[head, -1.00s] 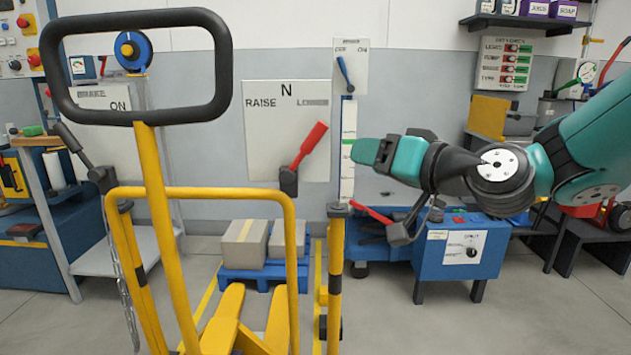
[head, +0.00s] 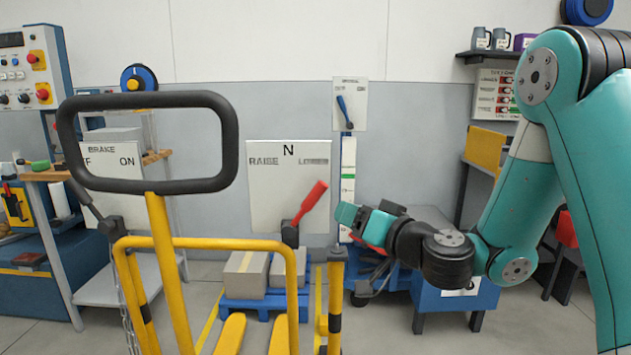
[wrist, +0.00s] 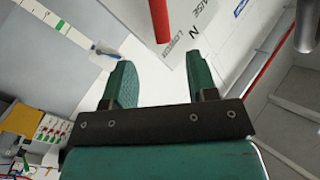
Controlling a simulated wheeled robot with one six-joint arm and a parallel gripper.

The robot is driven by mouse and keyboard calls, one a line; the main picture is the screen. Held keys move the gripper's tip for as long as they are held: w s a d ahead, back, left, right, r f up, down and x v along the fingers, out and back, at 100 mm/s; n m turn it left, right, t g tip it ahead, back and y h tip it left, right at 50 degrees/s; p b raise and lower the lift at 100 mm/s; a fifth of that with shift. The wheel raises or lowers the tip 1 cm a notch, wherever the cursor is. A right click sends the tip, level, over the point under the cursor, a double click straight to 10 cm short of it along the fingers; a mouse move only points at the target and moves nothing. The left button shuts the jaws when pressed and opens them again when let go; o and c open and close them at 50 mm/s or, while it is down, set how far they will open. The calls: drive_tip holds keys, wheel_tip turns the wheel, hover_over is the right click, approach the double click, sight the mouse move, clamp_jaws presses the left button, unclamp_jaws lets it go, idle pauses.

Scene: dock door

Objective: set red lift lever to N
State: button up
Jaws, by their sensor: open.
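The red lift lever (head: 311,202) stands on a dark pivot in front of the white RAISE / N / LOWER plate (head: 262,208). It leans to the right, toward the LOWER side, away from the N mark at the top middle. My gripper (head: 346,214) is just right of the lever in the head view, open and apart from it. In the wrist view the open green fingers (wrist: 138,85) have nothing between them, and the red lever (wrist: 161,18) shows beyond their tips. The plate (wrist: 200,25) shows behind it, its lettering partly cut off.
A yellow pallet jack frame with a black loop handle (head: 230,140) stands at front left. A brake lever (head: 92,208) is at its left. A small blue lever (head: 345,112) is on a panel above right. Boxes (head: 246,275) sit on a blue pallet behind.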

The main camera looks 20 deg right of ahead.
sight(318, 199)
drive_tip(key=p+x, duration=0.9)
drive_tip(key=x, duration=0.2)
drive_tip(key=shift+s+r, duration=0.1)
drive_tip(key=shift+r, duration=0.05)
drive_tip(key=shift+w+a, duration=0.2)
drive_tip(key=shift+w, duration=0.3)
clamp_jaws()
